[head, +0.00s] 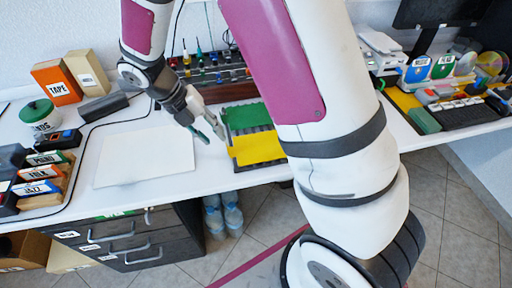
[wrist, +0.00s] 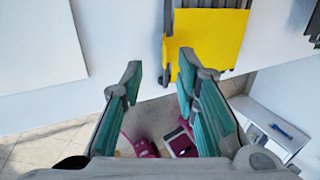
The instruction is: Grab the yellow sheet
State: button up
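The yellow sheet (head: 258,148) lies on a dark ribbed rack (head: 238,129) near the table's front edge, partly hidden by my arm in the head view. In the wrist view the yellow sheet (wrist: 212,42) is at the top, right of centre, with its lower edge beyond my fingers. My gripper (head: 217,131) is left of the sheet in the head view, above the table. In the wrist view my gripper (wrist: 160,75) has its two teal-padded fingers spread with nothing between them. The right fingertip overlaps the sheet's lower left corner in the picture; I cannot tell if they touch.
A green sheet (head: 247,114) lies on the rack behind the yellow one. A large white panel (head: 146,158) lies on the table to the left. Tools in a holder (head: 212,72) stand behind. A drawer cabinet (head: 130,240) is under the table.

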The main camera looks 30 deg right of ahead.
jog(key=shift+b+x, duration=0.55)
jog(key=shift+x, duration=2.7)
jog(key=shift+d+r, duration=0.1)
jog(key=shift+d, duration=0.1)
grip_shut()
